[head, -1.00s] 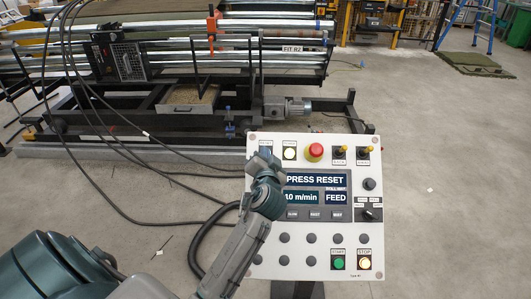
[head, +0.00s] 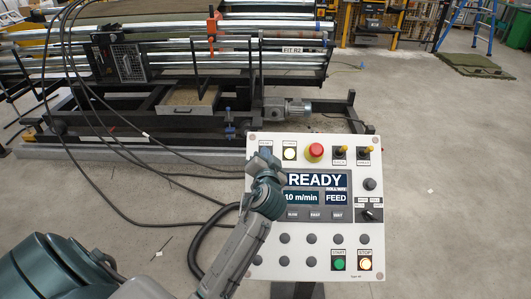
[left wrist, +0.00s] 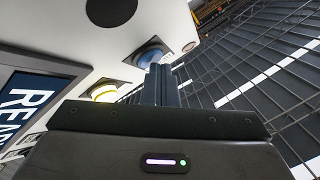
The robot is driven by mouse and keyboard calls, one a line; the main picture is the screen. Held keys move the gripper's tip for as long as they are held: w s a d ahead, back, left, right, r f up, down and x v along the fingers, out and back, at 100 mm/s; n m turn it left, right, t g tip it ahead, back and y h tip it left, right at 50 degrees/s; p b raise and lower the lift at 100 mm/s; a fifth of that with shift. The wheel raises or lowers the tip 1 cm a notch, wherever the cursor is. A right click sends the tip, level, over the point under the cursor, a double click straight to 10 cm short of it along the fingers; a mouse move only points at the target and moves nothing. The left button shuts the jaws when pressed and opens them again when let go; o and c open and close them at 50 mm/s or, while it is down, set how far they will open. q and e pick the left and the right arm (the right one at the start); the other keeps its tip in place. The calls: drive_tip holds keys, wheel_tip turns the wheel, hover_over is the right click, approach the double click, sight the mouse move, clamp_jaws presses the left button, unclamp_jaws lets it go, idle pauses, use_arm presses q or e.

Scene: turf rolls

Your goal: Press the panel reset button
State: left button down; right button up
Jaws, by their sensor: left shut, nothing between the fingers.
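The white control panel (head: 258,262) stands in front of me, and its screen (head: 315,180) reads READY. My left gripper (head: 264,158) is at the panel's top left corner, over the spot under the small label there, and hides the button in the head view. In the left wrist view the blue reset button (left wrist: 149,55) shows just beyond the fingertips. The left gripper's fingers (left wrist: 159,72) are closed together with nothing between them. The tips overlap the button's edge in that view; I cannot tell if they touch it. My right gripper is not in view.
A lit white button (head: 290,153) and a red mushroom button (head: 315,151) sit to the right of my gripper. The green start (head: 339,263) and lit stop (head: 365,263) buttons are low on the panel.

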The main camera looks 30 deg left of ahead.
use_arm(q)
drive_tip(key=shift+r, duration=0.1)
drive_tip(key=shift+s+d+r+p, duration=0.25)
drive_tip(key=shift+s+r+p, duration=0.2)
drive_tip(key=shift+r+p, duration=0.1)
drive_tip(key=s+r+p, duration=0.1)
drive_tip(key=d+r+p, duration=0.1)
drive_tip(key=s+r+p, duration=0.1)
drive_tip(key=shift+s+d+r, duration=0.3)
drive_tip(key=shift+s+r, duration=0.05)
idle(0.8)
